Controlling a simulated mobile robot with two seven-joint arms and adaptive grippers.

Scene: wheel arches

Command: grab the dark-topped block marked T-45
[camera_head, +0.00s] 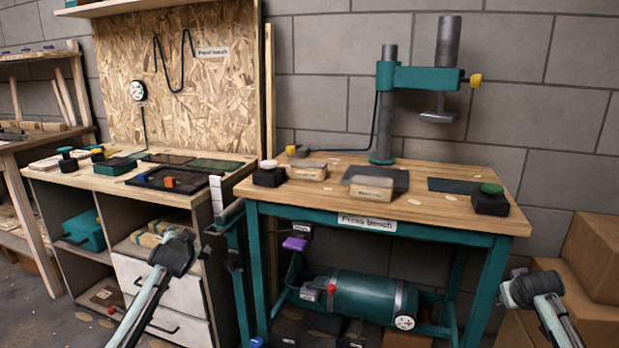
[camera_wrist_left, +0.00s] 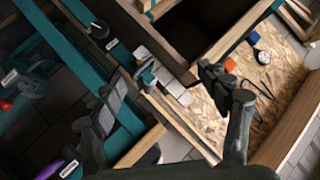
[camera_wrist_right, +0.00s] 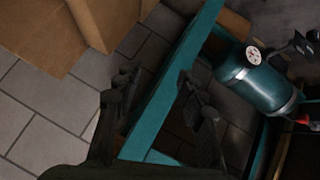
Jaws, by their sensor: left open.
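Two wooden blocks stand on the press bench (camera_head: 450,165) in the head view. The other (camera_head: 309,170) is at the back left, also with a light label. I cannot read T-45 on either.
A black base with a green knob (camera_head: 490,199) stands at the right edge, and one with a pale knob (camera_head: 269,173) at the left. A dark plate (camera_head: 390,178) lies behind the front block. Cardboard boxes (camera_head: 597,255) stand right.

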